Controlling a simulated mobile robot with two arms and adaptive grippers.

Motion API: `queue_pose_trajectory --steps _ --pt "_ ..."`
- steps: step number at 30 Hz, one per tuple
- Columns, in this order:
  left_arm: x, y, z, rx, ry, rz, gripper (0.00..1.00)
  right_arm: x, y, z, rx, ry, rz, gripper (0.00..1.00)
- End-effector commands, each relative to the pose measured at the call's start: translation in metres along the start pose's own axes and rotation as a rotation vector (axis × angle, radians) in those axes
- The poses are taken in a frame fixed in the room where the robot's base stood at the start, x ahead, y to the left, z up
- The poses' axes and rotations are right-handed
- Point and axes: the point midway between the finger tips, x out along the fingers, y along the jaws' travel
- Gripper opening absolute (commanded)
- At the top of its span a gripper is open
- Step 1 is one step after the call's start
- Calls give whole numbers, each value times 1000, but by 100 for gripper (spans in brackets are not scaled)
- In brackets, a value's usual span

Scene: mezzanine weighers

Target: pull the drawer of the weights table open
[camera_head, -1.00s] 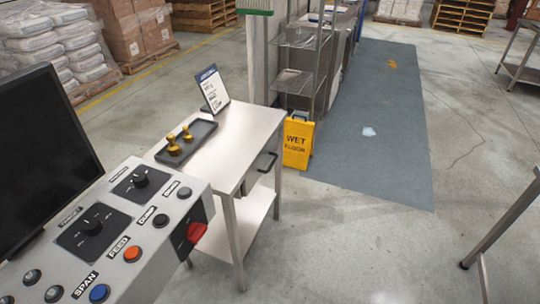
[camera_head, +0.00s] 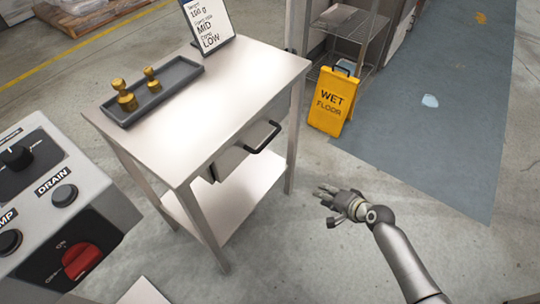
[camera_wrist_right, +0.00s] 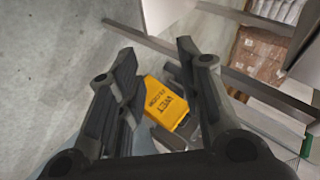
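The weights table (camera_head: 245,90) is a pale metal table with a lower shelf. My left gripper is not in view.
A dark tray (camera_head: 190,72) with two brass weights and a sign (camera_head: 212,28) stand on the table. A yellow wet floor sign (camera_head: 332,100) stands behind, by a wire shelf. A control panel (camera_head: 50,200) is at left.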

Motion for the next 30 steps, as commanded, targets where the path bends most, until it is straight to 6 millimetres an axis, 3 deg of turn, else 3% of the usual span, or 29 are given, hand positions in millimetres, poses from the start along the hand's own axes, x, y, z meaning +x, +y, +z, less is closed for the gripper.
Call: queue_pose_trajectory --steps 1,3,6,9,13,17,30 --pt "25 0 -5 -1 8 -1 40 9 -29 -10 37 -9 -100 34" --pt "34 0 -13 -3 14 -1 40 0 -77 -18 93 -46 -221 34" --pt "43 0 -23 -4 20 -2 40 -20 -133 -20 143 -115 -360 34" --pt "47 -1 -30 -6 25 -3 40 -40 -172 -14 169 -182 -454 34" --pt "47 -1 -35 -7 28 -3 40 -58 -198 -8 184 -238 -516 34" --pt "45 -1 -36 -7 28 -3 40 -57 -210 -5 189 -255 -533 34" --pt "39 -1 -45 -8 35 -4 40 7 -250 10 188 -253 -531 34"
